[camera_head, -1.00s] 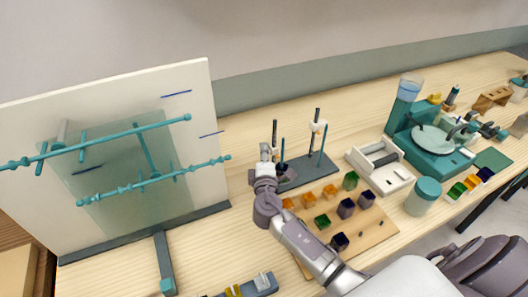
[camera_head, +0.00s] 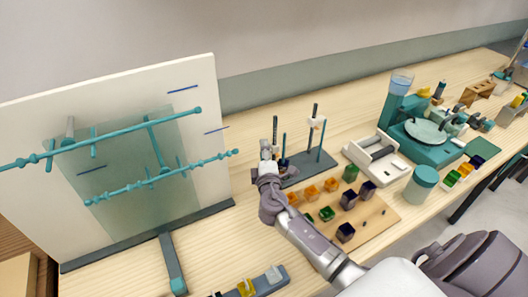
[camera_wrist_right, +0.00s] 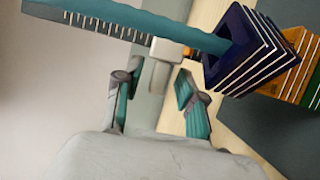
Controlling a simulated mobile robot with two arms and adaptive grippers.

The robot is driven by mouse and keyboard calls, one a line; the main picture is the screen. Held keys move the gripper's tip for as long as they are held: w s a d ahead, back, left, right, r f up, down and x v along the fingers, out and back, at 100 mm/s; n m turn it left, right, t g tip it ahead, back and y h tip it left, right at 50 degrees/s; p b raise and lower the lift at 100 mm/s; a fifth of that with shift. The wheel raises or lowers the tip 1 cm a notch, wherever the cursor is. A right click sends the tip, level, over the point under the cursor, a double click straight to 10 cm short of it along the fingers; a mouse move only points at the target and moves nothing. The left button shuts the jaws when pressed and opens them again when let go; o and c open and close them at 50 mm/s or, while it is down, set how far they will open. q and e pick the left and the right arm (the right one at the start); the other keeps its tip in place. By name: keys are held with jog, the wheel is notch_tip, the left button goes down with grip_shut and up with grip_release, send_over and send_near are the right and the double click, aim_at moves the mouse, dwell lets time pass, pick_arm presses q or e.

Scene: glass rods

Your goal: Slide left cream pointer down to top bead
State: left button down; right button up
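The slate stand (camera_head: 318,168) holds two pairs of upright posts. My right gripper (camera_head: 266,152) is at the upper part of the left pair and hides most of what is there. In the right wrist view, the left cream pointer (camera_wrist_right: 166,49) sits at the dark scale with white ticks (camera_wrist_right: 95,27), beside a teal rod (camera_wrist_right: 150,20). My right gripper (camera_wrist_right: 157,92) has its fingers apart on either side of the space below the pointer, with no clear contact. The top bead (camera_wrist_right: 222,52) is a dark blue square on the rod, with more beads stacked beyond it. My left gripper is not in view.
The right pair of posts carries another cream pointer (camera_head: 316,122). A wooden board (camera_head: 372,220) with coloured beads lies in front of the stand. A white tray (camera_head: 384,158) stands to the right. A large white panel (camera_head: 205,90) with teal rods stands to the left.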

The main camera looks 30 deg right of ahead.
jog(key=shift+d, duration=0.1)
jog(key=v, duration=0.7)
jog(key=shift+s, duration=0.25)
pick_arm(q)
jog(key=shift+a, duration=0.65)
